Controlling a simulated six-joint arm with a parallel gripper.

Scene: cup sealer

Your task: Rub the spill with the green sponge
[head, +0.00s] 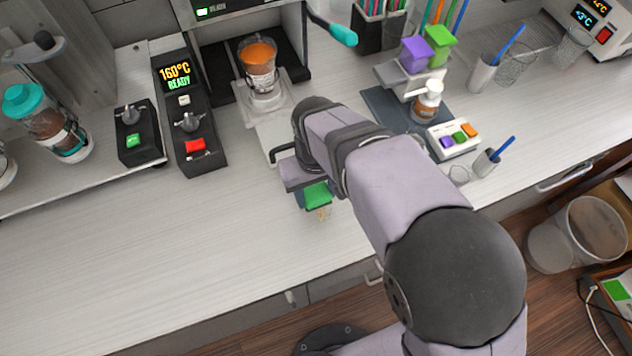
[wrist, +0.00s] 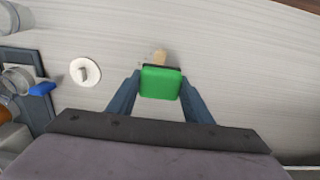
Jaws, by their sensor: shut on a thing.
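The green sponge (head: 317,197) is held between the two dark blue fingers of my gripper (wrist: 160,84), low over the counter's front part. It also shows in the wrist view (wrist: 161,83), with one finger on each side. A small tan spill (head: 322,213) lies on the counter just at the sponge's front edge. In the wrist view the spill (wrist: 159,56) shows right beyond the sponge's dark far edge. Part of the spill may be hidden under the sponge. I cannot tell whether the sponge touches the counter.
A white round piece with a raised grip (wrist: 85,72) lies on the counter beside the gripper. The sealer holds a cup of orange drink (head: 260,62) behind. A button box (head: 454,139) and glasses stand to the right. The counter's left front (head: 130,240) is clear.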

